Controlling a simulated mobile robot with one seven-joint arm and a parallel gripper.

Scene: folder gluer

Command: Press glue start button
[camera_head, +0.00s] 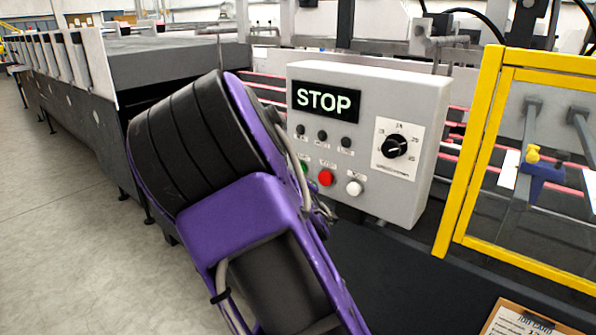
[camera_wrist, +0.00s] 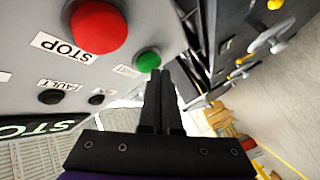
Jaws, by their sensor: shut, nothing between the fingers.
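The grey control box (camera_head: 270,75) faces me in the head view, its display (camera_head: 325,101) reading STOP. The green button (camera_wrist: 148,60) shows in the wrist view, right of the larger red button (camera_wrist: 98,28). In the head view the red button (camera_head: 325,177) is clear, but only a sliver of the green button (camera_head: 304,167) shows beside my purple arm. My gripper (camera_wrist: 161,74) is shut and empty, its fingertips right by the green button's lower edge in the wrist view. I cannot tell whether they touch it. My arm hides the gripper in the head view.
A white button (camera_head: 354,188) sits right of the red one. A black dial (camera_head: 394,146) and small black round fittings (camera_head: 322,136) are above. A yellow-framed guard (camera_head: 470,150) stands to the right, and a clipboard (camera_head: 520,320) lies at the lower right.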

